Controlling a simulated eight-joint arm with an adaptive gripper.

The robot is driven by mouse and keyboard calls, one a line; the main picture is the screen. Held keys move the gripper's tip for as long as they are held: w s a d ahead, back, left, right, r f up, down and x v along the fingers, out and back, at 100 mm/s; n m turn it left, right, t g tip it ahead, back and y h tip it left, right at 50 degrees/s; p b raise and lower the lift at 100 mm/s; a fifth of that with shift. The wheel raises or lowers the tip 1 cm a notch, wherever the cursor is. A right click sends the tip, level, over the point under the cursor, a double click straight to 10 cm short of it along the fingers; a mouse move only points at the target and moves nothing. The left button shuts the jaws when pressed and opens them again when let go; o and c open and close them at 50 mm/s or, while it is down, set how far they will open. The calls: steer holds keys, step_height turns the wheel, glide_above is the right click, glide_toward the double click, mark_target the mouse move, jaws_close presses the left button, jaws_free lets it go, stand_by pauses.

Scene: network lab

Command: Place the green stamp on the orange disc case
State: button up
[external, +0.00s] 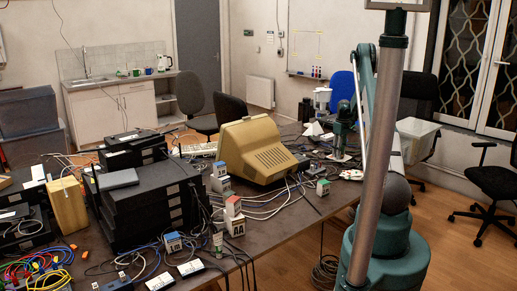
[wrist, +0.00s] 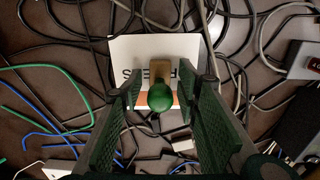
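The green stamp (wrist: 160,97) has a round green knob and a wooden part; it shows between my fingers in the wrist view. My gripper (wrist: 160,92) is open, with one green finger on each side of the stamp and gaps beside the knob. Behind the stamp lies a white case with an orange band and dark lettering (wrist: 130,50), which looks like the orange disc case. The stamp overlaps it in the picture; I cannot tell whether its base touches it. In the external view my gripper (external: 341,154) is low over the table's right part; the stamp cannot be made out there.
Black, blue and green cables lie around the case. A grey box with a red label (wrist: 302,62) is at the right.

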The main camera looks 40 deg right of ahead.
steer(key=shift+r, duration=0.15)
step_height(320, 180, up, 12)
steer(key=shift+p, duration=0.75)
stand_by(0.7)
